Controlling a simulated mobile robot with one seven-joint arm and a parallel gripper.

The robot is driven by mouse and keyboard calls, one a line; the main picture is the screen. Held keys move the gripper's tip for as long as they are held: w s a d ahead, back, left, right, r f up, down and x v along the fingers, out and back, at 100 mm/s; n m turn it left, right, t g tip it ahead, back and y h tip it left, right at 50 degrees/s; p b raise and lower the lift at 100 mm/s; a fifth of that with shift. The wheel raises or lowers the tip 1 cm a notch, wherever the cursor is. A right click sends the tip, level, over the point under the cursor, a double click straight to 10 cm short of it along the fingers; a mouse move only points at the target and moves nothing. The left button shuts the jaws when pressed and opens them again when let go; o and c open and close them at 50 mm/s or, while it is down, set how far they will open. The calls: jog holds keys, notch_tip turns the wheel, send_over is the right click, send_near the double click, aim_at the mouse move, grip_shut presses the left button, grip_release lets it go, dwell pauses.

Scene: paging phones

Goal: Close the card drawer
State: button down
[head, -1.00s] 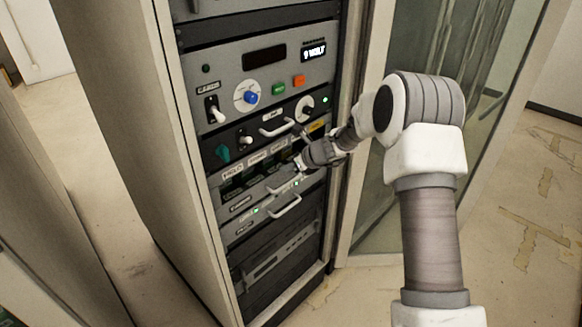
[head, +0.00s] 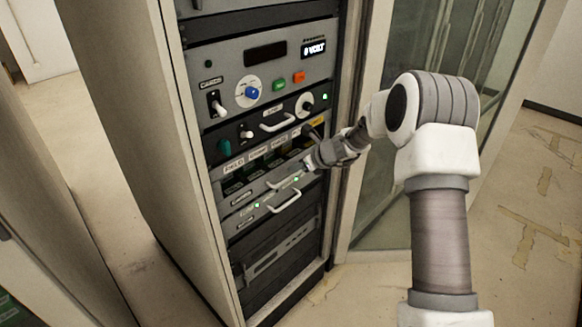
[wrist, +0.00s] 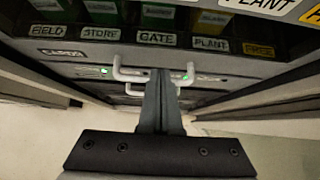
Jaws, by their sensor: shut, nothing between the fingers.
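The card drawer (head: 240,198) is a grey front in the rack. Its handle (wrist: 130,74) is a pale bar beside the small green lights. Above it is a row of slots with cards, labelled FIELD, STORE, GATE, PLANT and FREE. I cannot tell how far the drawer stands out from the rack. My gripper (head: 309,163) is shut and empty at the right part of the drawer front. In the wrist view its closed fingertips (wrist: 160,72) overlap the middle of the handle and hide part of it; whether they touch it is unclear.
A second handle (head: 285,203) sits just below, with a dark panel (head: 275,255) beneath. A drawer with a handle (head: 277,123), a knob and switches is above the cards, under a panel with a blue dial (head: 250,92). The rack's right frame and a glass door (head: 385,210) stand close to my arm.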

jog(key=v, duration=1)
jog(key=s+r+n+g+h, duration=0.1)
jog(key=s+r+n, duration=0.5)
jog(key=s+n, duration=0.15)
jog(key=s+r+n+h, duration=0.1)
jog(key=s+r+n, duration=0.5)
jog(key=s, duration=0.3)
jog(key=s+d+r+n+h, duration=0.1)
jog(key=s+d+n+h, duration=0.1)
jog(key=s+n, duration=0.4)
jog(key=s+d+r+n+h, duration=0.1)
jog(key=s+d+n, duration=0.4)
jog(key=s, duration=1)
jog(key=shift+s+d+n+h, duration=0.2)
jog(key=shift+s+n+h, duration=0.2)
jog(key=shift+n+h, duration=0.65)
